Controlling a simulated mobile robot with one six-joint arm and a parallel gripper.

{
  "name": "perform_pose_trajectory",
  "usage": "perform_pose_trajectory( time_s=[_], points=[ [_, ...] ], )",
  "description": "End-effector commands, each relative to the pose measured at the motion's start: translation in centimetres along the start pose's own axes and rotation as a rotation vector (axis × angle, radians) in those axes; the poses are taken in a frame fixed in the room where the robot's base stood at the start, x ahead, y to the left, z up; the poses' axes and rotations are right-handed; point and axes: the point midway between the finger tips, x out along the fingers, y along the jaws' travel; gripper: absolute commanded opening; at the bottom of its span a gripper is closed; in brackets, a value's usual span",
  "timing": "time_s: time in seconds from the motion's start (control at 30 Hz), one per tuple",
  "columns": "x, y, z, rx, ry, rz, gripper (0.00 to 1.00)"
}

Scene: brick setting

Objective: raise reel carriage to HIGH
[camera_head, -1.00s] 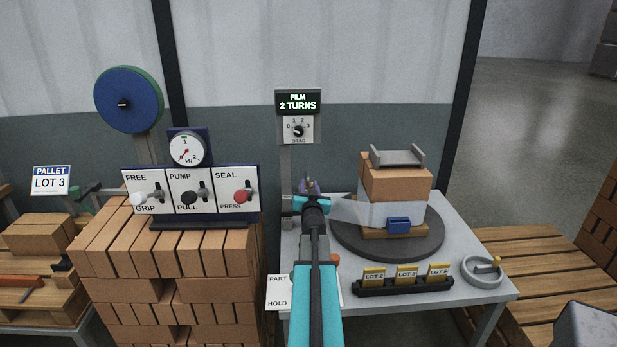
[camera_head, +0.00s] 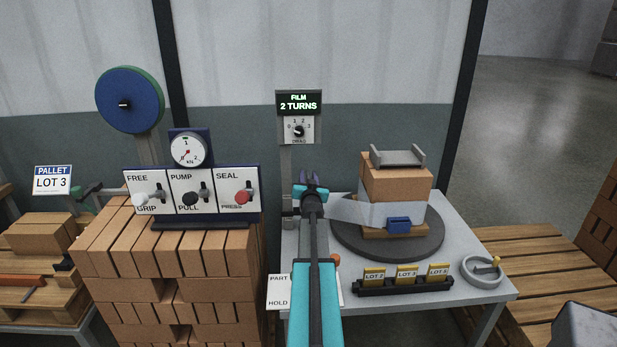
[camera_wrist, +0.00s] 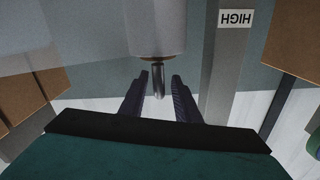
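The reel carriage is mostly hidden behind my arm in the head view; a dark grey block (camera_head: 290,212) that may be part of it shows low on the grey post (camera_head: 286,170). In the wrist view, a pale cylinder (camera_wrist: 157,25), likely the film reel, hangs ahead with a metal pin (camera_wrist: 158,82) below it. My gripper (camera_wrist: 160,76) has its two dark fingers apart, one either side of the pin, with gaps showing. It also shows in the head view (camera_head: 309,178). A HIGH label (camera_wrist: 236,19) appears upside down on the post in the wrist view.
Clear film (camera_head: 365,213) stretches to the wrapped brick stack (camera_head: 397,185) on the dark turntable (camera_head: 350,240). The FILM display (camera_head: 298,102) reads 2 TURNS above the drag dial (camera_head: 299,130). A lot card rack (camera_head: 405,287) lies in front; the strapping panel (camera_head: 190,192) stands left.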

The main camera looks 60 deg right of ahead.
Motion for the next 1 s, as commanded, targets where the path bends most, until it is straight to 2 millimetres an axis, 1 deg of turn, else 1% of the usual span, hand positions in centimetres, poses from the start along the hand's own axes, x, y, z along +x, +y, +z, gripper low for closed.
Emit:
perform_pose_trajectory(
  time_s=[0.33, 0.37, 0.5, 0.53, 0.8, 1.0],
  points=[
    [0.1, 0.1, 0.0, 0.000, 0.000, 0.001, 0.29],
    [0.1, 0.1, 0.0, 0.000, 0.000, 0.001, 0.26],
    [0.1, 0.1, 0.0, 0.000, 0.000, 0.001, 0.02],
    [0.1, 0.1, 0.0, 0.000, 0.000, 0.001, 0.00],
    [0.1, 0.0, -0.1, 0.001, 0.001, 0.000, 0.00],
    [0.2, -0.3, -1.3, 0.002, 0.001, -0.001, 0.00]
  ],
)
